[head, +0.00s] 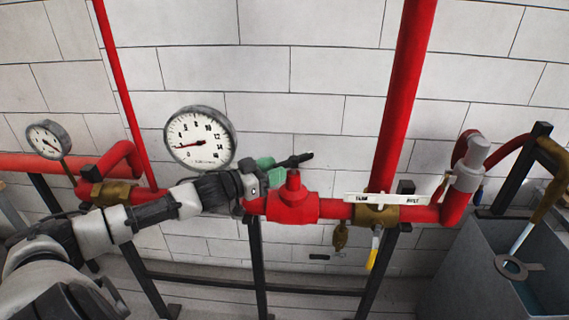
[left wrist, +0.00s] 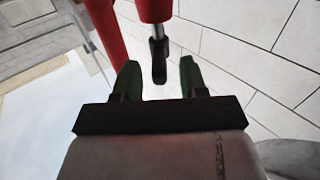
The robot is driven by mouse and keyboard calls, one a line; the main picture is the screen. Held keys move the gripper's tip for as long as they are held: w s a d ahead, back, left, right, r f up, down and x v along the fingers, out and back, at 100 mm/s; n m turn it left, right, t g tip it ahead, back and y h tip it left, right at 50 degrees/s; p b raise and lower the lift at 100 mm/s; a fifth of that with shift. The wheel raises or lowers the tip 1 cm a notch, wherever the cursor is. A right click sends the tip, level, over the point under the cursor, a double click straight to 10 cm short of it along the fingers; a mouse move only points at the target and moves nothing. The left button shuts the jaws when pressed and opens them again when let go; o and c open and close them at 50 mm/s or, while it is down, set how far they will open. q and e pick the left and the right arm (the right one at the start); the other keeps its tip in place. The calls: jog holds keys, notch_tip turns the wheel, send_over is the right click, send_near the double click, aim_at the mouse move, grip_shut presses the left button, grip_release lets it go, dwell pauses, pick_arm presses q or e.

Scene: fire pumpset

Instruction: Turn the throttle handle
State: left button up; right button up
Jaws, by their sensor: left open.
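The throttle handle looks to be the short black lever (head: 297,160) on top of the red valve body (head: 292,206), in the middle of the head view. In the left wrist view the black lever (left wrist: 158,58) hangs from a red stem (left wrist: 155,9). My left gripper (head: 266,166) reaches in from the left, close to the lever. In the left wrist view its two green fingers (left wrist: 160,78) are apart, with the lever's end between them. I cannot tell whether either finger touches it. My right gripper is not in view.
A large gauge (head: 199,139) is behind my left arm, and a smaller gauge (head: 47,140) is at the left. A white lever (head: 385,199) and a yellow handle (head: 374,250) are right of the valve body. A tall red pipe (head: 404,95) and a grey tank (head: 470,262) stand further right.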

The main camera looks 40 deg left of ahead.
aim_at(294, 166)
pick_arm(q)
jog(key=shift+p+x, duration=0.5)
jog(key=shift+x, duration=1.3)
grip_shut()
jog(key=shift+s+d+n+y, duration=0.1)
jog(key=shift+d+n+y, duration=0.05)
jog(key=shift+n+y, duration=0.15)
